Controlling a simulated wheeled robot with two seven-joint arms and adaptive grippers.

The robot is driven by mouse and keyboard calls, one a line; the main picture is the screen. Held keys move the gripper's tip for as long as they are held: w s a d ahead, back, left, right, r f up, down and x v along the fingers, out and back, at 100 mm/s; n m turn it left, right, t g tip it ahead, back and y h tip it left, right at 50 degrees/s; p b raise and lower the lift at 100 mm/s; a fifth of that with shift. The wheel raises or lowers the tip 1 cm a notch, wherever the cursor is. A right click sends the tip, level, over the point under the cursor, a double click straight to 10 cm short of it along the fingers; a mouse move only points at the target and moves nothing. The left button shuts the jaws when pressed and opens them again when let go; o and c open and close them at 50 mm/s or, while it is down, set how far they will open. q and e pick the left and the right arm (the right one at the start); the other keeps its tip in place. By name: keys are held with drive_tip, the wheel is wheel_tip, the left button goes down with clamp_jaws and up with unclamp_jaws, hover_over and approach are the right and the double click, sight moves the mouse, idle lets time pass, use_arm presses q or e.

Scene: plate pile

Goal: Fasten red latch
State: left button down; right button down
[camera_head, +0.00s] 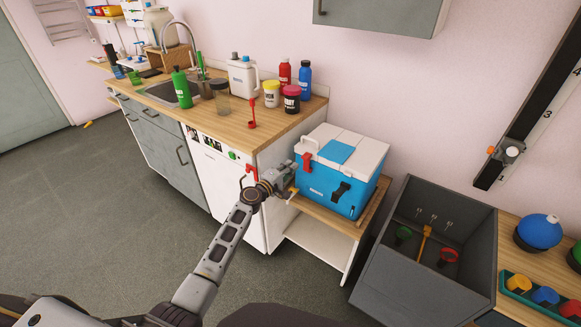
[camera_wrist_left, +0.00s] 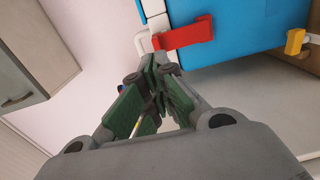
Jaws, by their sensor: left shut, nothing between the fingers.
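The cooler (camera_head: 322,188) has a blue body and a white lid (camera_head: 345,147) with a blue panel. It stands on a low wooden-topped stand. Its red latch (camera_head: 306,162) is at the left of the front face, by the lid edge; a black latch (camera_head: 341,191) is farther right. In the left wrist view the red latch (camera_wrist_left: 185,34) lies across the blue side; I cannot tell if it is fastened. My left gripper (camera_head: 289,180) is at the cooler's left end, shut and empty. Its fingertips (camera_wrist_left: 155,85) are close to the latch; contact is unclear. My right gripper is not in view.
The counter (camera_head: 225,126) with bottles and jars stands left of the cooler. A grey open bin (camera_head: 395,275) is close on the right. A yellow fitting (camera_wrist_left: 295,41) sticks out from the cooler's side.

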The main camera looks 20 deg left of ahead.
use_arm(q)
drive_tip(key=v, duration=0.9)
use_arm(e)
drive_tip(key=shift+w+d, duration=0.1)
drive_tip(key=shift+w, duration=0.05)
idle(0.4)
use_arm(q)
drive_tip(key=shift+f, duration=0.15)
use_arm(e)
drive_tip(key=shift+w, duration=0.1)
